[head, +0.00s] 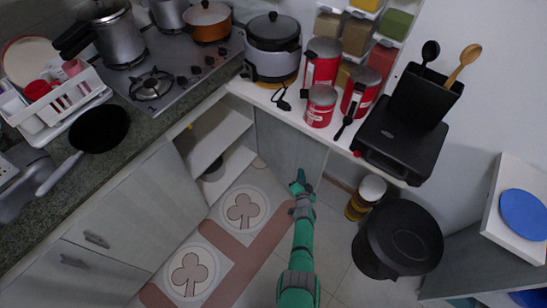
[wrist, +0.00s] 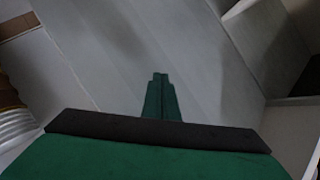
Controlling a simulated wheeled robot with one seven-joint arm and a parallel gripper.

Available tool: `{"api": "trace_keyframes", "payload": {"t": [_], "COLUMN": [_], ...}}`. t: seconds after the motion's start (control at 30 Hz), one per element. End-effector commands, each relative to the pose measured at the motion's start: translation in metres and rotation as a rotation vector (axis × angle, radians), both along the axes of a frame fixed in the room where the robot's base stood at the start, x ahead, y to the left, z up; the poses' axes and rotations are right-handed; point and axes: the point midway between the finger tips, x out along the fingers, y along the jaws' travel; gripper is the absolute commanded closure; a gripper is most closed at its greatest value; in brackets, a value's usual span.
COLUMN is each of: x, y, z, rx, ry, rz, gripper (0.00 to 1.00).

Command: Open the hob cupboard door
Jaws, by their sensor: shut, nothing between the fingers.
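The hob cupboard (head: 208,148) below the counter near the hob shows its white shelves and dark inside. A grey panel (head: 284,142) meets its right edge and looks like its door, standing open; no handle shows on the side in view. My gripper (head: 299,176) is shut and empty, low in front of the panel's right part. In the wrist view the panel (wrist: 110,55) fills the middle behind my gripper (wrist: 160,76), with the shelves (wrist: 275,30) to the right. I cannot tell whether the fingertips touch the panel.
A black bin (head: 398,238) and an amber jar (head: 365,198) stand right of my gripper. A white shelf (head: 262,98) with red canisters (head: 322,105) overhangs the panel. The patterned mat (head: 238,215) lies flat, leaving open floor left of my arm.

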Motion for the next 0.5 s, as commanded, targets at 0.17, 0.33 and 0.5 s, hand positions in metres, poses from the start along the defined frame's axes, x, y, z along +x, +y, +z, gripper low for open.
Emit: {"api": "trace_keyframes", "payload": {"t": [0.17, 0.33, 0.5], "x": [0.005, 0.009, 0.014], "y": [-0.006, -0.011, -0.016], "z": [0.000, 0.000, 0.000], "rx": [0.000, 0.000, 0.000], "ry": [0.001, 0.001, 0.000], "rz": [-0.001, -0.001, 0.000], "gripper": [1.00, 1.00, 1.00]}}
